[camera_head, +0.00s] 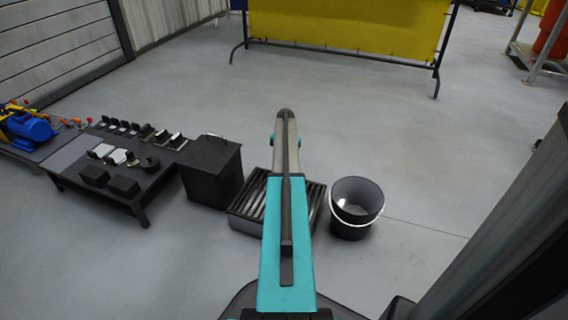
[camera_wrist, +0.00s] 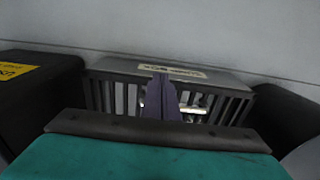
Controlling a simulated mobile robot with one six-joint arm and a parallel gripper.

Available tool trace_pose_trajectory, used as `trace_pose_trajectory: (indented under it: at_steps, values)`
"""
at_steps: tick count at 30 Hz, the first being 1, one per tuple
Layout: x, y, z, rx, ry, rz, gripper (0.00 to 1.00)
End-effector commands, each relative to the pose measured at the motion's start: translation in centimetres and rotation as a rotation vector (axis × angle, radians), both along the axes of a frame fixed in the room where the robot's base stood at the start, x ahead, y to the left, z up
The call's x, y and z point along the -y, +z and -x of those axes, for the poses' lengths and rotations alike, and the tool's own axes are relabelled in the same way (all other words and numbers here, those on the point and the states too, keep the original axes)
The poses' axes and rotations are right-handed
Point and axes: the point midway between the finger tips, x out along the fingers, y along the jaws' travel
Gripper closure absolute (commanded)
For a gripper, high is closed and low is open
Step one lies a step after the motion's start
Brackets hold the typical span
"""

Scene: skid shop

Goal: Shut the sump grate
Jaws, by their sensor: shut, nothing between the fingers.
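The sump grate (camera_head: 250,197) is a dark slatted panel on a low box on the floor, partly hidden behind my arm in the head view. In the wrist view the grate (camera_wrist: 105,96) shows upright-looking dark slats under a frame edge with a pale label. My gripper (camera_wrist: 160,80) is shut and empty, its dark fingers in front of the middle of the slats. A pale bar shows behind the fingers on both sides. I cannot tell whether the fingers touch the grate, or how far it is tilted. My gripper is not clearly visible in the head view.
A black bucket (camera_head: 355,205) with a white handle stands right of the grate. A dark cabinet (camera_head: 210,172) stands close on its left, beside a low dark table (camera_head: 75,170) with small parts. A yellow screen (camera_head: 345,28) stands behind; the floor between is clear.

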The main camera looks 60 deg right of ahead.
Motion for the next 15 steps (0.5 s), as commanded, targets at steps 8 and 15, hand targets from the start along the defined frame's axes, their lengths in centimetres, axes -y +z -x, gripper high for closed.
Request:
trace_pose_trajectory:
  at_steps: [8, 15]
  values:
    - [-0.33, 0.02, -0.41, 0.000, 0.006, 0.000, 1.00]
    - [-0.40, 0.67, -0.53, 0.000, 0.007, 0.000, 1.00]
